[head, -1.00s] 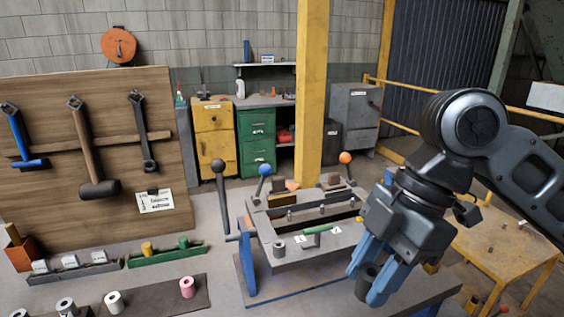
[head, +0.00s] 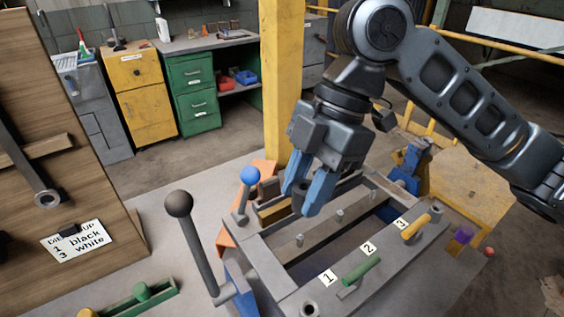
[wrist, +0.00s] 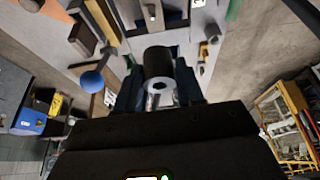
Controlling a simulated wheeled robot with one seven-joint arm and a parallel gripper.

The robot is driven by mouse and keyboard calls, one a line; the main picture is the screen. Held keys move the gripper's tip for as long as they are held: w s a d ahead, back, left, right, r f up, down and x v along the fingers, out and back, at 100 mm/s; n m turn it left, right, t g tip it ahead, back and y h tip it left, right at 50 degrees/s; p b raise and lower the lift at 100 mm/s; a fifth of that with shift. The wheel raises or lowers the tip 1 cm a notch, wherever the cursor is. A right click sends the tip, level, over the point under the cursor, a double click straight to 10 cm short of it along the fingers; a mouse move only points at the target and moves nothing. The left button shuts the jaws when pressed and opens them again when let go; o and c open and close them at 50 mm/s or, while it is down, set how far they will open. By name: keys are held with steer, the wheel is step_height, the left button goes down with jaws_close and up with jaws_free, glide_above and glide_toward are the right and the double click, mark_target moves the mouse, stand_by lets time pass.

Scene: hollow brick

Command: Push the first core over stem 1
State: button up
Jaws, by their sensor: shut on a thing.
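My gripper (head: 305,190) is shut on a dark core (head: 299,204), which hangs between its blue fingers. In the wrist view the core (wrist: 158,64) is a black hollow cylinder with a pale ring around its hole. The grey mould frame (head: 264,262) lies below. Short stems stand on its inner bar: stem 1 (head: 300,240) at the left, stem 2 (head: 340,215) and stem 3 (head: 373,191) towards the right. Number plates 1 (head: 327,278), 2 (head: 368,248) and 3 (head: 401,223) lie on the near rail. The core appears above and behind the stems, apart from stem 1.
A black-knobbed lever (head: 179,204) and a blue-knobbed lever (head: 249,176) rise left of the frame. Green (head: 361,270) and yellow (head: 416,227) handles sit on the near rail. A yellow post (head: 282,80) stands behind.

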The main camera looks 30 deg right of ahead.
steer(key=b, duration=0.4)
glide_above(298, 238)
steer(key=shift+d+f, duration=0.15)
steer(key=shift+f, duration=1.3)
steer(key=shift+d+f, duration=0.1)
steer(key=shift+f, duration=1.3)
steer(key=shift+r, duration=0.15)
steer(key=shift+f+b, duration=1.65)
steer(key=shift+f, duration=0.45)
steer(key=o, duration=1.1)
steer(key=shift+o, duration=0.2)
steer(key=shift+d, duration=0.1)
steer(key=v, duration=0.8)
steer(key=shift+f, duration=0.1)
